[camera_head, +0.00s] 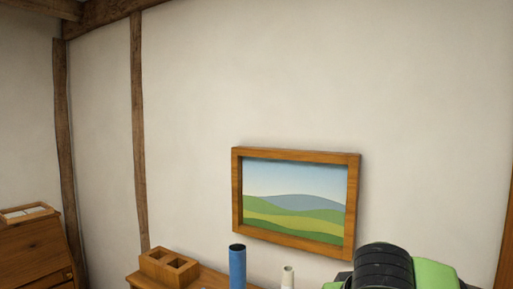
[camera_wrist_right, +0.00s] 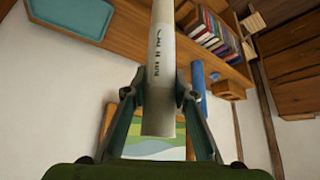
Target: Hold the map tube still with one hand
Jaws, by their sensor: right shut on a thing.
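A pale white tube (camera_wrist_right: 160,60) with dark marks on its side runs down the middle of the right wrist view. My right gripper (camera_wrist_right: 160,94) is shut on it near one end, with a finger on each side. The white tube's top (camera_head: 288,277) shows at the bottom of the head view, and its lower part is out of frame. A blue tube (camera_head: 237,267) with a dark top stands to its left, apart from it. The blue tube also shows in the wrist view (camera_wrist_right: 198,82). I cannot tell which tube is the map tube. My left gripper is out of view.
A wooden shelf (camera_wrist_right: 140,44) holds a row of books (camera_wrist_right: 212,38). A wooden box with openings (camera_head: 169,265) stands left of the blue tube. A framed landscape picture (camera_head: 295,203) hangs on the wall behind. A wooden desk (camera_head: 35,255) stands far left.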

